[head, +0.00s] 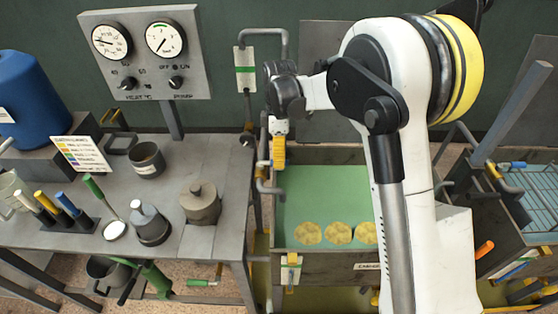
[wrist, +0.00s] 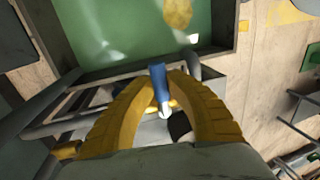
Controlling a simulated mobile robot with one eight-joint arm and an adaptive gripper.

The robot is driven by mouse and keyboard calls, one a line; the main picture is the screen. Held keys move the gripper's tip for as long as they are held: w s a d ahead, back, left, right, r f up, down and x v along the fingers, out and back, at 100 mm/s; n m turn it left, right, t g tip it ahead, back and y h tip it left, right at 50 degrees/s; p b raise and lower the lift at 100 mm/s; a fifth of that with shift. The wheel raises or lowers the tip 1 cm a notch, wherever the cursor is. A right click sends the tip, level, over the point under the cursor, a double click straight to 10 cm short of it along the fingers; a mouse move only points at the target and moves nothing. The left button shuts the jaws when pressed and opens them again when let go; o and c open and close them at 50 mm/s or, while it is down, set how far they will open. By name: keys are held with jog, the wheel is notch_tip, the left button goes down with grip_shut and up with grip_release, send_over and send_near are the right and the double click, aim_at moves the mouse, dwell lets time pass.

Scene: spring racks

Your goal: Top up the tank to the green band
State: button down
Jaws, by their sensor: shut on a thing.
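A rectangular tank (head: 284,182) with green contents stands in the middle of the head view. Yellowish round pieces (head: 308,233) show in it near the front. A white plate with a green band (head: 245,70) stands upright behind the tank's left side. My gripper (head: 279,152) is at the tank's back left, by the pipework. In the wrist view its yellow fingers (wrist: 163,78) are closed around a blue handle (wrist: 157,84) just outside the tank wall. Part of the tank is hidden by my arm.
A grey bench (head: 185,150) at left holds a metal cup (head: 147,159), weights, coloured-handled tools and a blue drum (head: 32,95). A two-dial panel (head: 146,52) stands behind it. Pipes (head: 268,187) run along the tank's left side. Another tank (head: 530,195) is at right.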

jog(key=c, duration=1.3)
grip_release()
notch_tip(320, 180, up, 12)
jog(key=w, duration=0.2)
jog(key=shift+w+f, duration=0.15)
jog(key=shift+w, duration=0.05)
jog(key=shift+d, duration=0.1)
